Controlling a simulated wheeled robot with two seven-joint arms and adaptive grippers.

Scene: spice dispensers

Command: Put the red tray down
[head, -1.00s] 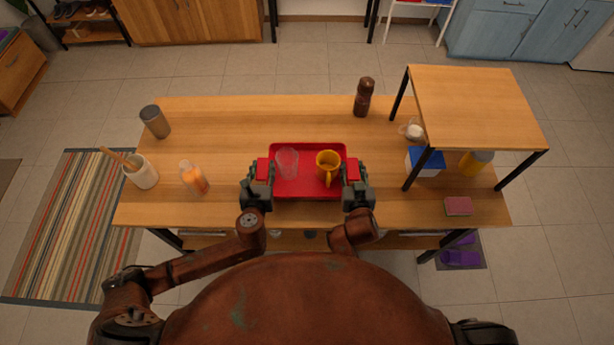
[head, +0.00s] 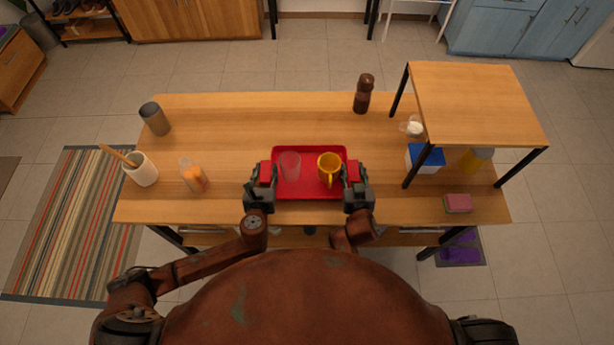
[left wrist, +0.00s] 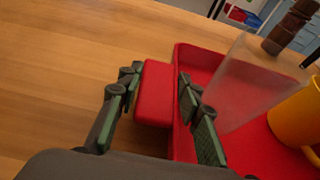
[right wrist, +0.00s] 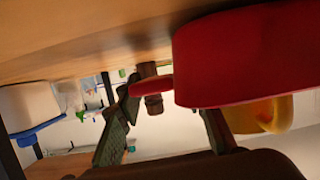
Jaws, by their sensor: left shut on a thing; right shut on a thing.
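The red tray (head: 310,190) is level at the front middle of the table, with a clear glass (head: 290,165) and a yellow mug (head: 328,168) upright in it. My left gripper (head: 264,176) is shut on the tray's left handle, a red block (left wrist: 155,92) between its fingers in the left wrist view. My right gripper (head: 352,176) is shut on the right handle, which shows in the right wrist view (right wrist: 150,87). The tray is close to the tabletop; whether its base touches is hidden.
The wooden table (head: 230,120) is clear around the tray. To the left stand a utensil pot (head: 144,172), an orange-filled jar (head: 194,178) and a grey canister (head: 154,120). A brown grinder (head: 363,95) stands behind. A raised shelf (head: 480,100) and pink sponge (head: 457,203) are right.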

